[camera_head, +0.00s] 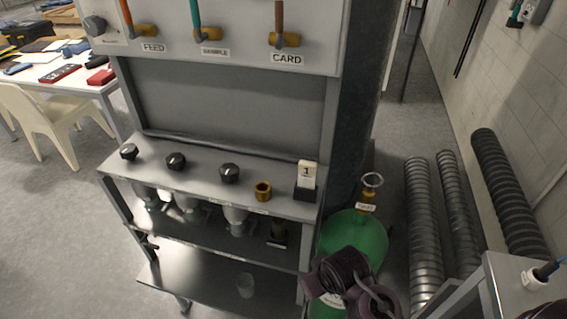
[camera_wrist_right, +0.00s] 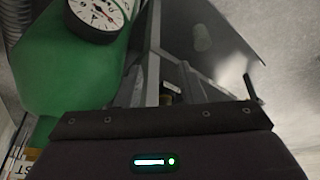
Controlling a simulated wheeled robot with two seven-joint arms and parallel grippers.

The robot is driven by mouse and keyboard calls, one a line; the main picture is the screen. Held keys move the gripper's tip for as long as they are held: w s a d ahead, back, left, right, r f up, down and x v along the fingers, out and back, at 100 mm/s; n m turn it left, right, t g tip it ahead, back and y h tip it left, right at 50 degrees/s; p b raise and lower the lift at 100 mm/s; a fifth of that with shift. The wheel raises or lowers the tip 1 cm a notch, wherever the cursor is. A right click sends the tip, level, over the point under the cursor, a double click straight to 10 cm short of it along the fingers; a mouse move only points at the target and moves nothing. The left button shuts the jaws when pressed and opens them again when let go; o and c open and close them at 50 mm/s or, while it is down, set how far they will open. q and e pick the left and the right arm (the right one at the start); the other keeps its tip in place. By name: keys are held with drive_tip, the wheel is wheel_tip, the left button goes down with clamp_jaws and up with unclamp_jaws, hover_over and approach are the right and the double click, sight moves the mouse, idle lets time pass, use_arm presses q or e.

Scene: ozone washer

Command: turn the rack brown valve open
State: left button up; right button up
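The rack panel (camera_head: 236,56) carries a valve with a brown handle (camera_head: 279,20) above the CARD label (camera_head: 287,59). Its handle hangs down onto a brass body (camera_head: 290,40), and its top is cut off by the picture edge. To its left are a teal-handled valve (camera_head: 196,14) marked SAMPLE and an orange-handled one (camera_head: 127,14) marked FEED. My dark right arm shows low in the head view, well below and apart from the brown valve. My left gripper is not in view.
The rack's shelf (camera_head: 150,172) holds black knobs, a brass ring (camera_head: 263,190) and a white-topped block (camera_head: 306,178). A green cylinder (camera_head: 345,238) stands right of the rack, with a gauge (camera_wrist_right: 97,14) beside it in the wrist view. Ribbed pipes (camera_head: 424,230) lie farther right.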

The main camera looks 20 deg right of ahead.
drive_tip(key=w+r+t, duration=0.2)
drive_tip(key=w+r, duration=0.2)
drive_tip(key=r, duration=0.6)
drive_tip(key=m+t, duration=0.2)
drive_tip(key=t, duration=1)
approach(281, 18)
drive_tip(key=w, duration=0.3)
drive_tip(key=w+p, duration=0.1)
drive_tip(key=w, duration=0.7)
drive_tip(key=shift+r+p, duration=0.1)
drive_tip(key=shift+p, duration=0.25)
clamp_jaws()
